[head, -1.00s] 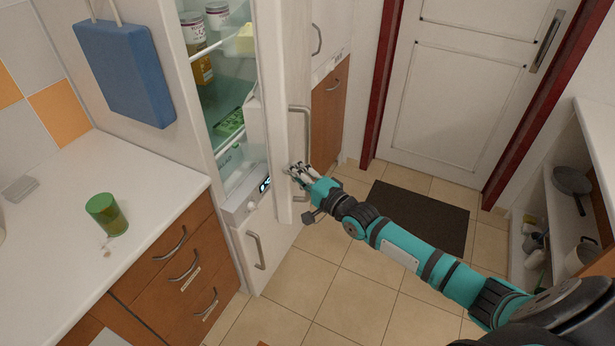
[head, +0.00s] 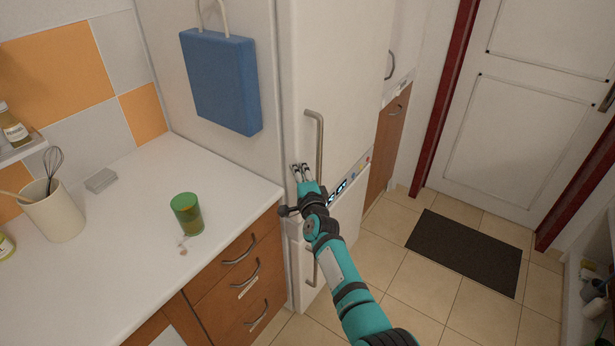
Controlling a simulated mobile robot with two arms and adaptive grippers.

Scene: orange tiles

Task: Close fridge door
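The white fridge door (head: 335,85) stands flush with the fridge body in the head view, and the shelves inside are hidden behind it. Its long metal handle (head: 320,140) runs vertically near the door's left edge. My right gripper (head: 301,168) is at the lower left part of the door, just left of the handle's lower end. Its fingers point up and look close to or against the door surface. They appear slightly apart with nothing between them. The small display (head: 341,188) shows just right of the gripper. My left gripper is not in view.
A white counter (head: 130,215) with drawers stands at the left, holding a green cup (head: 187,214) and a utensil pot (head: 52,210). A dark mat (head: 465,250) lies before the white door (head: 545,110).

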